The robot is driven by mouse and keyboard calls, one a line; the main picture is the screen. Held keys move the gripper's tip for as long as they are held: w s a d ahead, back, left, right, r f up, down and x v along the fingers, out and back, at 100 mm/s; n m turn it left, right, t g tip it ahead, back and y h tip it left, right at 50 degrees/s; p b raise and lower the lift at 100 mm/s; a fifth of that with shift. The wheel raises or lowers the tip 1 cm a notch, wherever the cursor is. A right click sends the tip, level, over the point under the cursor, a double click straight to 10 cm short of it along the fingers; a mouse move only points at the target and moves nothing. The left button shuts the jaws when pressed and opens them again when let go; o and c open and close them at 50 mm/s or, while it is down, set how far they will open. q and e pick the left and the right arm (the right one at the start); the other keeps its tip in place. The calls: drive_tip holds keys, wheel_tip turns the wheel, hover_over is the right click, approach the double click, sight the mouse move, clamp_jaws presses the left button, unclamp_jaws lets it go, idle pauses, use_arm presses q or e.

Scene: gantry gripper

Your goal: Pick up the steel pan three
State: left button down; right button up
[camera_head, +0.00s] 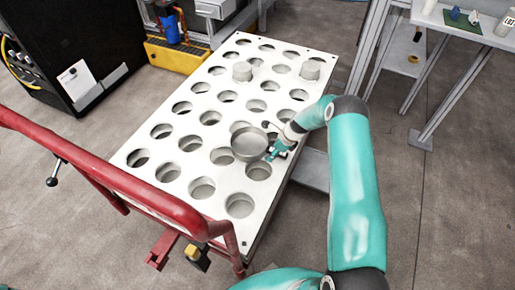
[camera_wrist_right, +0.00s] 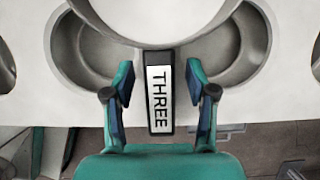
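The steel pan three (camera_head: 248,146) is a round grey pan resting on the white board (camera_head: 160,200), over its holes. In the right wrist view, its round body (camera_wrist_right: 155,18) shows at the top, and its black handle with a white label reading "THREE" (camera_wrist_right: 160,98) points toward my gripper. My right gripper (camera_head: 277,151) is at the pan's right side in the head view. In the wrist view, my right gripper (camera_wrist_right: 160,95) is open, one finger on each side of the handle, with a gap on both sides. My left gripper is not in view.
A red tube frame (camera_head: 130,187) runs along the board's near left side. A black cabinet (camera_head: 75,45) and yellow box (camera_head: 175,57) stand behind. A metal table (camera_head: 455,25) is at the right.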

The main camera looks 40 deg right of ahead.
clamp_jaws()
drive_tip(key=shift+r, duration=0.2)
